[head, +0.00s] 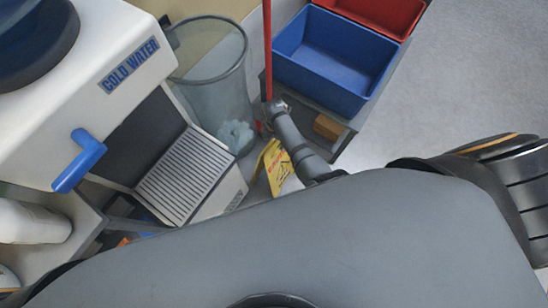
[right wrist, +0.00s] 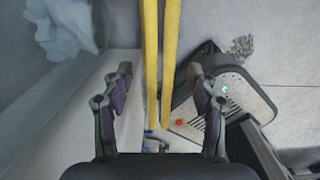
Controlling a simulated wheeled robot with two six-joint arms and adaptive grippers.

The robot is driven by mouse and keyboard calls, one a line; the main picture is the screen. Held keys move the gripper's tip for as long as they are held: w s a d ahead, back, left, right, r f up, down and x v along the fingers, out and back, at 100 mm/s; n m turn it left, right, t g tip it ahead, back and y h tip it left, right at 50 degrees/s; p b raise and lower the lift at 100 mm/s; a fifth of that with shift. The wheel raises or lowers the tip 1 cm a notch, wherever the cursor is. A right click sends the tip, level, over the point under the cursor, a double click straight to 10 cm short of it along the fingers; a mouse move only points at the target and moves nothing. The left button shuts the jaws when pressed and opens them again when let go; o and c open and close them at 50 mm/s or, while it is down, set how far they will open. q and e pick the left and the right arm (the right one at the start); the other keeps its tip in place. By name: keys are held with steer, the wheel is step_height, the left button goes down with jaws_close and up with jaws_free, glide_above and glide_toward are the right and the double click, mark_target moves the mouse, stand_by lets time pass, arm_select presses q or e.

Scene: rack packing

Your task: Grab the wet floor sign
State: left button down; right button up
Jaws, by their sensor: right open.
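The wet floor sign (head: 277,164) is yellow with red markings and stands on the floor beside the mesh bin, partly hidden by my right arm. In the right wrist view, two long yellow edges of the sign (right wrist: 161,60) run between the fingers of my right gripper (right wrist: 160,88). The gripper is open, with a gap on each side of the sign. In the head view, the right gripper (head: 266,118) is small and partly hidden at the far end of the arm, above the sign. My left gripper is not in view.
The mesh bin (head: 208,72) holding crumpled paper stands left of the sign. A water cooler (head: 95,85) is at the left. A cart with a blue bin (head: 325,65) and a red bin (head: 385,12) stands behind and right. Open floor lies at the right.

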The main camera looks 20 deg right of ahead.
steer(key=shift+f, duration=0.2)
jaws_close()
stand_by(0.4)
